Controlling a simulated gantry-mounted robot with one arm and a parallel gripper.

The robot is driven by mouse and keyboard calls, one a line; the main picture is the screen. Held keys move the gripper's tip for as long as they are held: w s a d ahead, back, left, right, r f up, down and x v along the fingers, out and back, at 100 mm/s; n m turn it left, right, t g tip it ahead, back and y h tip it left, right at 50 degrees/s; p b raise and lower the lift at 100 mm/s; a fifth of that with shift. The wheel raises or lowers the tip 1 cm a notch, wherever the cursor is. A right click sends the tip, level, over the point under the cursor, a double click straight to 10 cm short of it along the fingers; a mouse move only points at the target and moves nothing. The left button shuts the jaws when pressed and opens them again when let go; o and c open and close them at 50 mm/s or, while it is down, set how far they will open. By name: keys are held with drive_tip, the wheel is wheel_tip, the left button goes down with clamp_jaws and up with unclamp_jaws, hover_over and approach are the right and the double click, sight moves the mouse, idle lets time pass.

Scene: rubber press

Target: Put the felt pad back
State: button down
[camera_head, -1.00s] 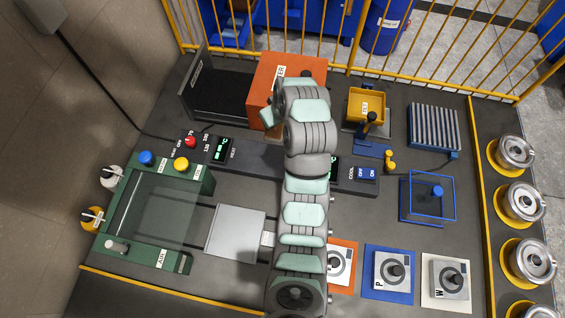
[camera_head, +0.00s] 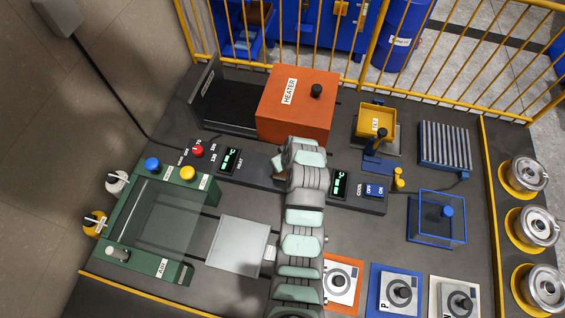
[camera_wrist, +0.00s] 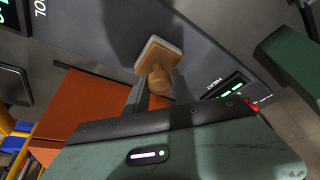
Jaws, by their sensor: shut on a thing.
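My gripper (camera_wrist: 158,84) is shut on that knob, and the pad sticks out beyond the fingertips, tilted in the picture. It is over the dark strip with the displays, apparently clear of it.
A yellow tray (camera_head: 372,116) with a small label stands right of the heater. Further right are a ribbed rack (camera_head: 445,146) and a blue-framed box (camera_head: 412,228). A green press (camera_head: 125,215) stands left, with a grey plate (camera_head: 238,246) beside it. Colored station plates lie at the front.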

drive_tip(key=shift+f, duration=0.25)
drive_tip(key=shift+f, duration=0.1)
drive_tip(key=c, duration=1.1)
unclamp_jaws()
drive_tip(key=shift+o, duration=0.2)
